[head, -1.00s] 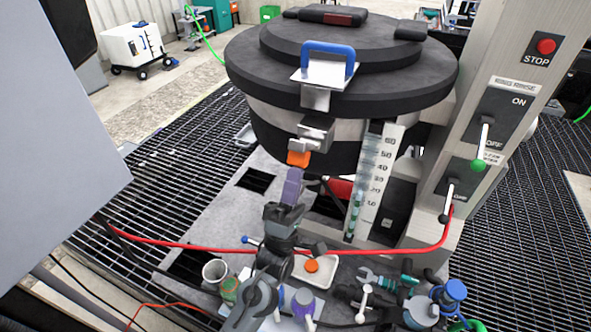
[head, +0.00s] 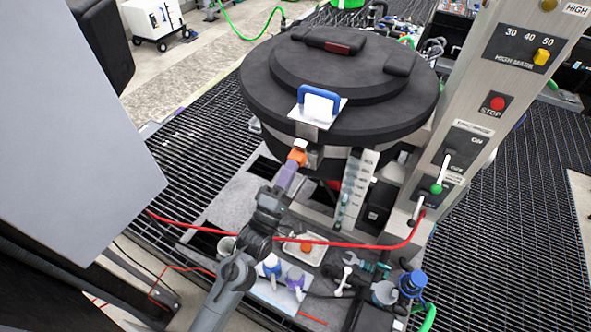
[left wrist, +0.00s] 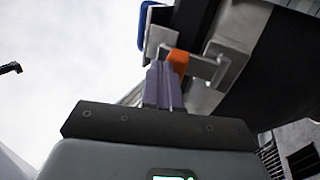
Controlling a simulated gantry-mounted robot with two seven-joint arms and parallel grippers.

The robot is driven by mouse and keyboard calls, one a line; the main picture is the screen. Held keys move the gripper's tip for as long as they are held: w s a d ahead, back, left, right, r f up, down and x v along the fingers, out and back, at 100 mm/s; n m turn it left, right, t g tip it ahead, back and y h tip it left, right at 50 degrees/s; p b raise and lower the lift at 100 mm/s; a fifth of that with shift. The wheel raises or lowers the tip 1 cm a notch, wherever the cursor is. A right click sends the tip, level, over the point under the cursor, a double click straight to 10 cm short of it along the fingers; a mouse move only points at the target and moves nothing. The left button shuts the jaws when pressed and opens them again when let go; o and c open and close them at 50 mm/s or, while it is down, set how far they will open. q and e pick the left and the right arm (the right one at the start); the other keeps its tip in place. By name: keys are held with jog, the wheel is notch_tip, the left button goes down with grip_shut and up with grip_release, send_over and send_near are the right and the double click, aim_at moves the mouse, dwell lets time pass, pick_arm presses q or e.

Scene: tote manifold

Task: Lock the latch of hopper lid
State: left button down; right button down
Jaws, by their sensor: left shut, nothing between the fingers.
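The hopper (head: 275,145) has a dark round lid (head: 262,80) that lies down on it. A blue handle (head: 319,93) with a metal plate stands at the lid's front edge. Below the rim, the latch has an orange tab (head: 297,156). In the left wrist view the orange tab (left wrist: 179,60) sits on a metal arm beside a metal bracket (left wrist: 229,52). My left gripper (head: 290,167), with purple fingers, is shut and empty. Its fingertips (left wrist: 163,70) are right at the tab and overlap it in view; I cannot tell whether they touch. My right gripper is not in view.
A control column (head: 470,130) with switches and a red stop button stands right of the hopper. A red hose (head: 345,243) crosses in front. A small tray (head: 318,252) and several tools lie below. A large grey panel (head: 70,110) fills the left side.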

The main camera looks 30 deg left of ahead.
pick_arm(q)
jog(key=shift+w+r+p, duration=0.4)
jog(key=shift+w+r, duration=0.35)
jog(key=shift+r, duration=0.15)
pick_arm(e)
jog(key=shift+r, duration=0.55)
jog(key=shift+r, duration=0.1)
